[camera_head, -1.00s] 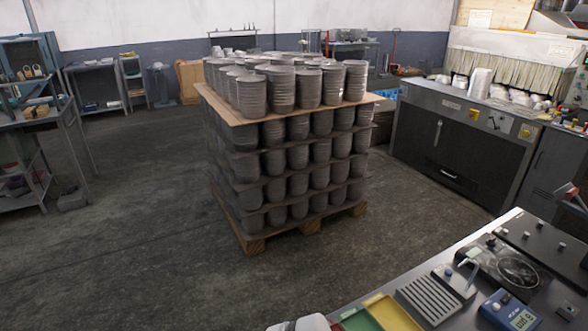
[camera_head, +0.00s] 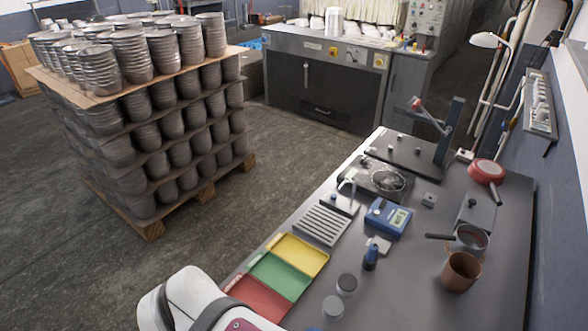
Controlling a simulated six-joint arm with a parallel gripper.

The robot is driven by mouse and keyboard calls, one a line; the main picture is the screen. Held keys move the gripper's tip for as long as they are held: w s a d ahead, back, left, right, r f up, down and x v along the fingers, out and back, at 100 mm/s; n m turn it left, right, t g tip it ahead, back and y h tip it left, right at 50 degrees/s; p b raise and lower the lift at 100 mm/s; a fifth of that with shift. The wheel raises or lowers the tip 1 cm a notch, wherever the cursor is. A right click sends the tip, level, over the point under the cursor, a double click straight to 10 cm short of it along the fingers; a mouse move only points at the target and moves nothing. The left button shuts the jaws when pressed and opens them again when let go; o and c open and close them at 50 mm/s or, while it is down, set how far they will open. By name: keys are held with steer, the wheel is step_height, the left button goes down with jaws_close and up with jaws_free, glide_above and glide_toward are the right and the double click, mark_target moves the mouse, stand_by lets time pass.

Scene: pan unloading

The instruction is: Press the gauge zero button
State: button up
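A blue gauge (camera_head: 381,224) with a pale display stands on the workbench, right of the middle of the view. A small dark spot shows on its face beside the display, but the picture is too small to tell which part is the zero button. My gripper is not in view. Nothing touches the gauge.
The workbench (camera_head: 420,290) also holds red, green and yellow trays (camera_head: 280,277), a ribbed grey rack (camera_head: 322,225), a small blue bottle (camera_head: 371,257), a brown pot (camera_head: 461,272) and a red pan (camera_head: 487,170). A pallet of stacked cans (camera_head: 150,130) stands on the floor at left.

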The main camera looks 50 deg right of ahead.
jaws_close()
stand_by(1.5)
